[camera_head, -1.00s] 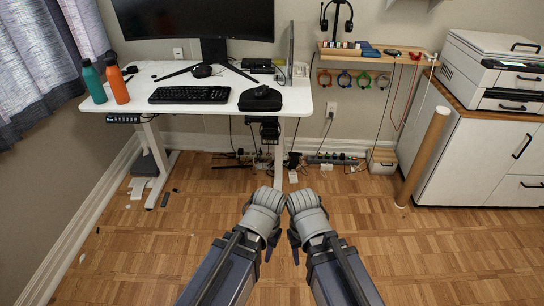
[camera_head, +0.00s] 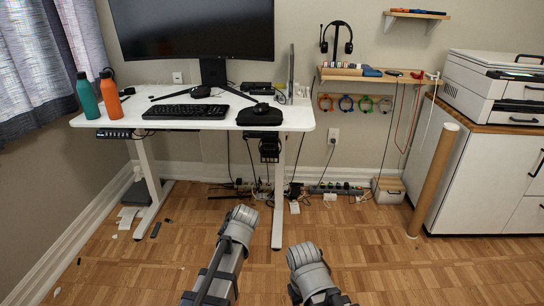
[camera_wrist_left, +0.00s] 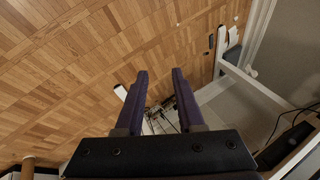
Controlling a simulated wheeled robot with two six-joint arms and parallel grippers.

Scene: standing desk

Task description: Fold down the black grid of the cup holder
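The black cup holder (camera_head: 269,150) hangs under the right front edge of the white desk, in the head view. It is small there, and I cannot tell the position of its grid. My left arm reaches forward below it and to its left, apart from it. In the left wrist view the two purple fingers of my left gripper (camera_wrist_left: 159,73) are spread, with nothing between them. My right arm is lower, at the bottom middle of the head view. The fingers of my right gripper are hidden there.
The white desk (camera_head: 75,120) carries two bottles, a keyboard, a monitor and a black case (camera_head: 260,116). A desk leg (camera_head: 279,200) stands below the cup holder. Cables and power strips lie along the wall. The floor in front is mostly clear.

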